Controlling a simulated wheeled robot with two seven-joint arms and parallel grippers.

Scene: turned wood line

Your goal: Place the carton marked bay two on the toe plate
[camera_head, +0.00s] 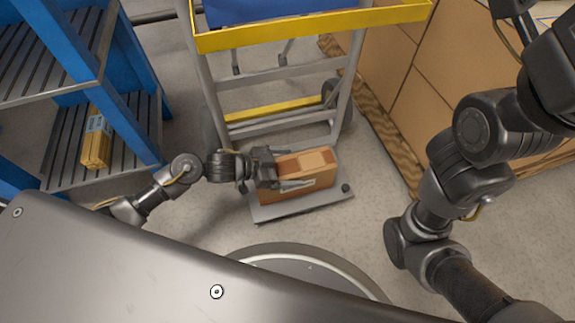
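The label's writing is too small to read.
The hand truck's grey frame (212,95) rises behind the carton, with a yellow-edged tray (310,28) above. A blue rack (125,80) at left holds another carton (97,142). Large stacked boxes (385,65) stand at right. Floor between the plate and boxes is clear.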

